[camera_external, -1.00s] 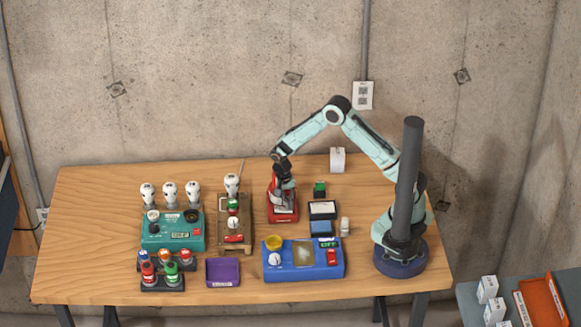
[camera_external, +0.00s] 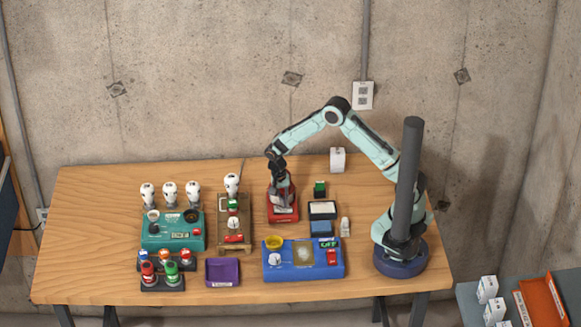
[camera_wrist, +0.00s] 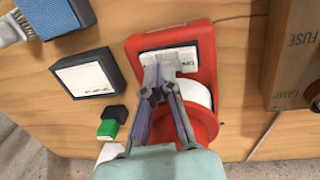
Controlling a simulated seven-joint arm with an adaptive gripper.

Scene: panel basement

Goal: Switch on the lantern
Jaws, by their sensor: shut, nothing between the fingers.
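The lantern appears to be the red device (camera_external: 283,214), which stands in the middle of the table, partly hidden by my gripper. In the wrist view the red body (camera_wrist: 207,62) has a pale switch plate (camera_wrist: 184,57) on its face and a white cylinder (camera_wrist: 196,93) in a red ring beside it. My gripper (camera_wrist: 163,82) is shut and empty, with its fingertips over the lower edge of the pale plate. I cannot tell if they touch it. In the external view my gripper (camera_external: 283,198) is low over the red device. No lit lamp is visible on it.
A blue panel box (camera_external: 330,270) is in front, and a wooden fuse block (camera_external: 228,247) and teal box (camera_external: 160,240) are to the left. A white-topped dark box (camera_wrist: 86,77) and green block (camera_wrist: 107,128) lie close by. A thin cord (camera_wrist: 262,137) runs across the table.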

